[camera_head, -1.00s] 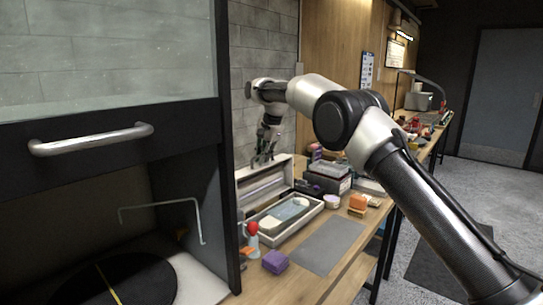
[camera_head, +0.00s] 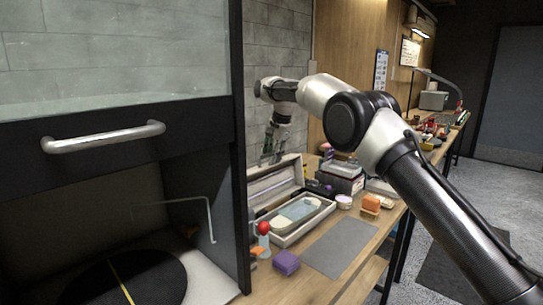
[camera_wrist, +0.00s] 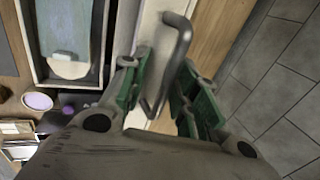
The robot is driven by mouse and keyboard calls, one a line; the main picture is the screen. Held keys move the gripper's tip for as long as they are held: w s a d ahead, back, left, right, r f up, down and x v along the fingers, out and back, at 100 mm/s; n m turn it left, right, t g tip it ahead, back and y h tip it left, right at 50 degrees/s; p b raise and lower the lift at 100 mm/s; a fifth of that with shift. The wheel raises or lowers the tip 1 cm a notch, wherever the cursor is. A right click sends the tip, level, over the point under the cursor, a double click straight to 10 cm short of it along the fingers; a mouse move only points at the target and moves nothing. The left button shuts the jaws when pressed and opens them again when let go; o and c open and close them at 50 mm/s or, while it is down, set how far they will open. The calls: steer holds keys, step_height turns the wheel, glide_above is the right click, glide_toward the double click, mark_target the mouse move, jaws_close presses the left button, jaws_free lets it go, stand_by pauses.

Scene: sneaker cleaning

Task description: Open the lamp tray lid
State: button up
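The lamp tray (camera_head: 308,231) is a pale open box on the workbench, with a lamp-like blue-grey and white piece (camera_head: 296,213) lying in it. Its lid (camera_head: 276,183) stands raised along the tray's back side. My gripper (camera_head: 271,160) is at the lid's upper edge, fingers pointing down. In the wrist view, a dark bar handle (camera_wrist: 178,62) on the pale lid (camera_wrist: 151,30) lies between my green-padded fingers (camera_wrist: 162,92). The fingers are apart, with gaps beside the handle. The tray's interior (camera_wrist: 70,30) shows at upper left.
A red-topped bottle (camera_head: 264,229) and purple block (camera_head: 286,262) stand in front of the tray. Stacked boxes (camera_head: 340,178), a round jar (camera_head: 344,201) and an orange brush (camera_head: 371,203) are to its right. A grey mat (camera_head: 340,247) lies bare. A dark cabinet (camera_head: 120,120) stands at left.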

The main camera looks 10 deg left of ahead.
steer(key=v, duration=1.2)
